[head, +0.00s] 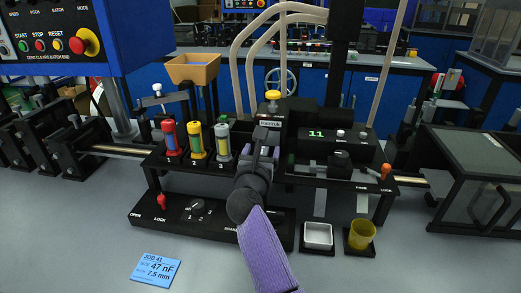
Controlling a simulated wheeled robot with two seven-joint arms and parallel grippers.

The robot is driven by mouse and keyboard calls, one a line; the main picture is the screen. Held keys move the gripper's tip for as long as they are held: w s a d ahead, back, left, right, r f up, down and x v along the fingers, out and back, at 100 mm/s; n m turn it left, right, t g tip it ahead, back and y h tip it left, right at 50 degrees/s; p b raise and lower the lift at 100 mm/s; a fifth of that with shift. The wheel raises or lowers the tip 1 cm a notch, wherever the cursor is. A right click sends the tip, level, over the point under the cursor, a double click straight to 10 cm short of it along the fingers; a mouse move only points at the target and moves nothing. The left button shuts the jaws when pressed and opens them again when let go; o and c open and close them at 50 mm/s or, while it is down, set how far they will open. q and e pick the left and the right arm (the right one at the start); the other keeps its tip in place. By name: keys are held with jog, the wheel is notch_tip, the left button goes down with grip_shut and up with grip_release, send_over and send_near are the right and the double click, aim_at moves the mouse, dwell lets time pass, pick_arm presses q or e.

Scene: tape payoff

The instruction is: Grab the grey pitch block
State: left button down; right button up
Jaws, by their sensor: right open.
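The grey pitch block (222,142) stands upright at the position marked 3 on the black fixture, right of a yellow block (196,141) and a red block (171,138). My right gripper (265,138) comes in from the bottom on a purple-sleeved arm. It is open and sits a little to the right of the grey block, apart from it in the picture. The black wrist hides part of the fixture behind it. My left gripper is not in view.
Right of my gripper is a black unit with a green display (316,133) and an orange-tipped lever (386,171). A white tray (318,236) and a yellow cup (361,234) stand in front. A blue job card (156,270) lies front left.

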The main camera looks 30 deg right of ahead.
jog(key=shift+s+a+r, duration=0.2)
jog(key=shift+s, duration=0.15)
jog(key=shift+c, duration=0.2)
jog(key=shift+s+a, duration=0.1)
jog(key=shift+s, duration=0.05)
jog(key=shift+c, duration=1.1)
jog(key=c, duration=0.5)
jog(key=shift+c, duration=1.1)
grip_shut()
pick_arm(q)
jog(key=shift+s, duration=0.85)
